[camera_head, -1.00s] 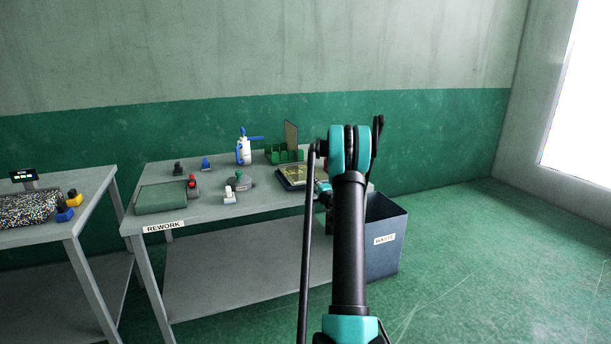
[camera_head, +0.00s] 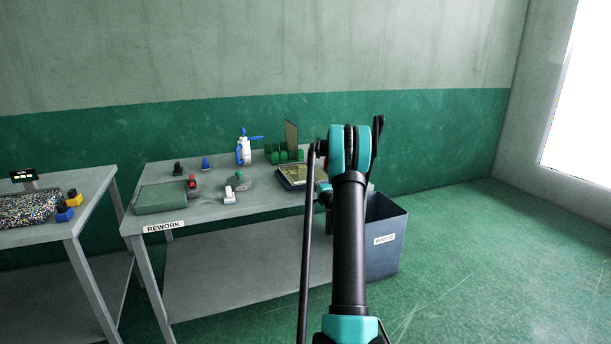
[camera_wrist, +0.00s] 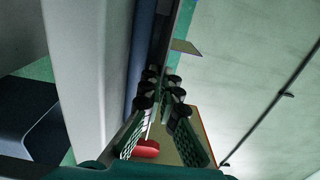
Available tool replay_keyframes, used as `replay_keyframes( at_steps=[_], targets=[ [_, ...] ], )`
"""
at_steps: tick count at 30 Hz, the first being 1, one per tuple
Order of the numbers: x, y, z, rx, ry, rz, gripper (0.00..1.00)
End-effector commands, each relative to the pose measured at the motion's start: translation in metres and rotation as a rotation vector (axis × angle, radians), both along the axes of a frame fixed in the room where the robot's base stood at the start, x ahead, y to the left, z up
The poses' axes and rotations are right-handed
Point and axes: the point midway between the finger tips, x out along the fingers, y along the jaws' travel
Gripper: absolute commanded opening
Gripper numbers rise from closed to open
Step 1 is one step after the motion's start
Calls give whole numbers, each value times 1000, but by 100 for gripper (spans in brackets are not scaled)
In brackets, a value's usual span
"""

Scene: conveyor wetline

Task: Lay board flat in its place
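On the rework table, a tan-brown board (camera_head: 291,134) stands upright in a green slotted rack (camera_head: 273,154) at the back. A dark tray (camera_head: 287,183) with a flat gold-tan face lies in front of it, partly hidden by my arm. My gripper is hidden behind the arm in the head view. In the wrist view my gripper (camera_wrist: 162,85) shows two dark fingers with green textured pads, with a narrow gap between them. A tan panel (camera_wrist: 204,137) shows beside the right finger, and a red thing (camera_wrist: 146,149) between the fingers. Whether anything is gripped is unclear.
A green mat (camera_head: 162,197), a white-and-blue bottle (camera_head: 243,150), a grey flask (camera_head: 244,180) and small coloured items share the table. A dark waste bin (camera_head: 385,255) stands at its right end. Another table (camera_head: 90,190) is at the left.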

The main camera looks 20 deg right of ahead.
Motion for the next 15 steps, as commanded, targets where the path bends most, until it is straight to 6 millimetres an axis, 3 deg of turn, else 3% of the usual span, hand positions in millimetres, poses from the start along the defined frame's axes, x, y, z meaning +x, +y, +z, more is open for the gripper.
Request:
replay_keyframes(
  at_steps=[15],
  targets=[
    [0,0,9,0,0,0,0]
  ],
)
